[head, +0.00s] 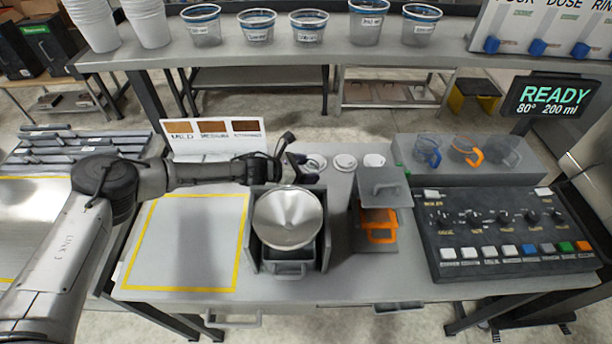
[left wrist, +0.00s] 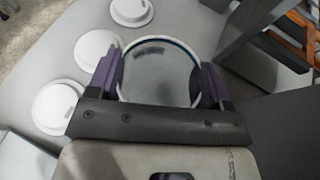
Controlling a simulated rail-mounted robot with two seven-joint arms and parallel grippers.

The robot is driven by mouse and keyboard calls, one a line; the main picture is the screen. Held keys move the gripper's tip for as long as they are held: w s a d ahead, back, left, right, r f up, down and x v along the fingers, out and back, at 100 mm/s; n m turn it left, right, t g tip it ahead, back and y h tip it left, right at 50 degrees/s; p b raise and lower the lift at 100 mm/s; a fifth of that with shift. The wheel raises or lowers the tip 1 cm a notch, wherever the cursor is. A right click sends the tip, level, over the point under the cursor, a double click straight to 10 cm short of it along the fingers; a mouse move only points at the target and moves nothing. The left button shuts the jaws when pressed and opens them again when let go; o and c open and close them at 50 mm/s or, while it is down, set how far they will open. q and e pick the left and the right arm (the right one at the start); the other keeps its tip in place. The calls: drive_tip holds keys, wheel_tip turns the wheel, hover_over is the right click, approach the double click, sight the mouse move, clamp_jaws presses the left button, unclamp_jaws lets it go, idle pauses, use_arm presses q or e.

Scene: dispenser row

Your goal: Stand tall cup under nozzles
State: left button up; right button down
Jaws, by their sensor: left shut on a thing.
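My left gripper (head: 296,172) is just behind the machine with the steel funnel (head: 288,217), near the white lids. In the left wrist view its two purple fingers (left wrist: 155,82) are shut on opposite sides of a clear cup (left wrist: 158,75) with a pale rim, a blue band and a dark label. The label is too small to read, and I cannot tell the cup's height. In the head view this cup is mostly hidden by the gripper and the funnel machine. No nozzles show clearly. My right gripper is not in view.
White lids (head: 345,162) lie beside the gripper. Clear cups (head: 256,27) stand on the back shelf. Handled cups (head: 427,149) stand on a grey block behind the button panel (head: 505,240). An orange-handled unit (head: 378,222) is right of the funnel. The yellow-framed area (head: 190,240) is clear.

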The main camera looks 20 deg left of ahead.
use_arm(q)
drive_tip(key=shift+f, duration=1.4)
drive_tip(key=shift+f, duration=0.2)
drive_tip(key=o, duration=0.9)
drive_tip(key=shift+r, duration=0.1)
drive_tip(key=shift+r, duration=0.2)
drive_tip(key=shift+o, duration=0.2)
drive_tip(key=shift+p+v, duration=0.35)
drive_tip(key=shift+v, duration=3.35)
